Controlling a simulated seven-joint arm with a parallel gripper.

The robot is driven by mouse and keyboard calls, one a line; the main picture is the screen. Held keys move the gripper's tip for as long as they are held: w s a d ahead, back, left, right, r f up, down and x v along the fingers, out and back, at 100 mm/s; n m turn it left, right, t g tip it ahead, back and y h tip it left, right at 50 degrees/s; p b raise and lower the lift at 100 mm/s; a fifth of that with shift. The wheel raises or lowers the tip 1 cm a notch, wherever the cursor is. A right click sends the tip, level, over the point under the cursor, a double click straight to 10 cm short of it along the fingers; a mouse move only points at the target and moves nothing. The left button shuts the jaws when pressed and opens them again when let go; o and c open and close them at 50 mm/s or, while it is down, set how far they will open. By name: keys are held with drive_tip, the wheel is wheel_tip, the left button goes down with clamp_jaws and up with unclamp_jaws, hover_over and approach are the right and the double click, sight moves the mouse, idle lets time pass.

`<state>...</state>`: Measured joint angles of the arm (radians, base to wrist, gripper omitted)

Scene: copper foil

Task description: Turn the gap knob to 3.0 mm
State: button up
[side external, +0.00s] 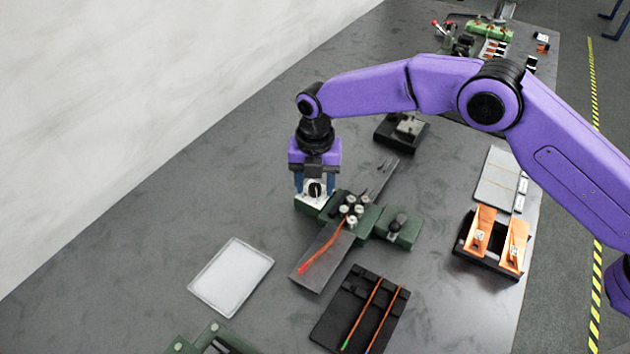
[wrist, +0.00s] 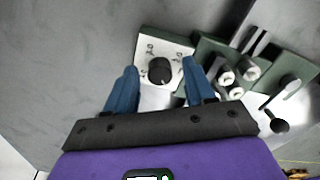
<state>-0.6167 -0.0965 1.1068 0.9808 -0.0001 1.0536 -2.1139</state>
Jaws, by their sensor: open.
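The gap knob (wrist: 160,70) is a round black knob on a white dial plate (wrist: 150,46) with dark markings too small to read. In the side view the knob (side external: 315,189) sits at the left end of the green roller machine (side external: 368,215). My gripper (side external: 314,184) points down over the dial, with blue fingers apart on either side of the knob. In the wrist view the gripper (wrist: 160,75) shows a finger left and right of the knob, with gaps between. I cannot tell which value the knob points to.
Several pale rollers (wrist: 236,76) and a black-knobbed lever (wrist: 279,125) stand right of the dial. A white tray (side external: 231,276) and a black rack (side external: 360,312) with thin orange strips lie nearer. A black block (side external: 402,131) stands behind. Bare table lies left.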

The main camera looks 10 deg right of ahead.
clamp_jaws()
drive_tip(key=shift+m, duration=0.3)
